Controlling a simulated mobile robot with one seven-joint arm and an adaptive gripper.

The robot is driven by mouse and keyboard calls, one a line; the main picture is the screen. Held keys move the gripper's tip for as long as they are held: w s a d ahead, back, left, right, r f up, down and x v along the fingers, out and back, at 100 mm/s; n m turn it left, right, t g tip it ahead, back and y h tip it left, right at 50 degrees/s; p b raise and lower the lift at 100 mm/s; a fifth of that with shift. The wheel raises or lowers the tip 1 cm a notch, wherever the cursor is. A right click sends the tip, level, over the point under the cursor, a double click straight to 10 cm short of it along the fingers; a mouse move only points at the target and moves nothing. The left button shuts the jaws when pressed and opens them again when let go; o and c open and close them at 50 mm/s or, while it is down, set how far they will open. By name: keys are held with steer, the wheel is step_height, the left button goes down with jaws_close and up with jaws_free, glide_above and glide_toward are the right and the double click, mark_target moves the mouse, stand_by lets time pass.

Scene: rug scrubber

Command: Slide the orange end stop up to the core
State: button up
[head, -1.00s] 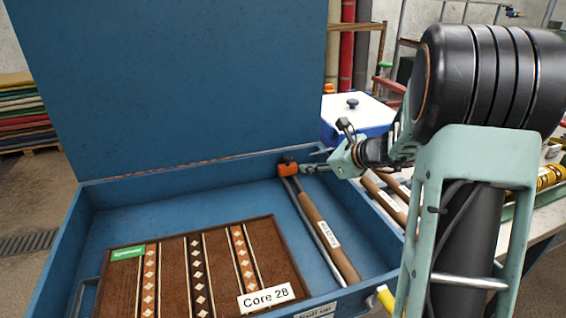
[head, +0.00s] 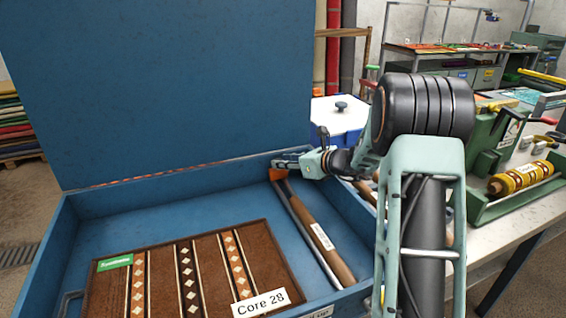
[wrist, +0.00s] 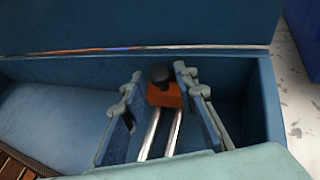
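The orange end stop (head: 277,175) sits at the far end of two metal rails in the blue case. In the wrist view my gripper (wrist: 160,84) is open, with a finger on either side of the stop. I cannot tell whether either finger touches it.
The blue case (head: 130,208) has a raised lid (head: 170,80) behind. A brown patterned rug panel labelled Core 28 (head: 205,262) lies left of the rails. A white-and-blue box (head: 340,112) stands behind my arm; a green machine (head: 500,150) is on the bench at right.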

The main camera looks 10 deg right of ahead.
steer(key=shift+w+a+f, duration=0.15)
steer(key=shift+w+a, duration=0.1)
steer(key=shift+w, duration=0.1)
steer(key=shift+c, duration=0.3)
jaws_close()
steer(key=s+b, duration=0.1)
steer(key=s, duration=0.2)
steer(key=s+d+b, duration=0.1)
steer(key=s, duration=0.3)
steer(key=s+d+b, duration=0.1)
steer(key=s, duration=0.3)
steer(key=shift+s+d, duration=0.1)
steer(key=shift+d, duration=0.05)
steer(key=shift+o, duration=0.3)
jaws_free()
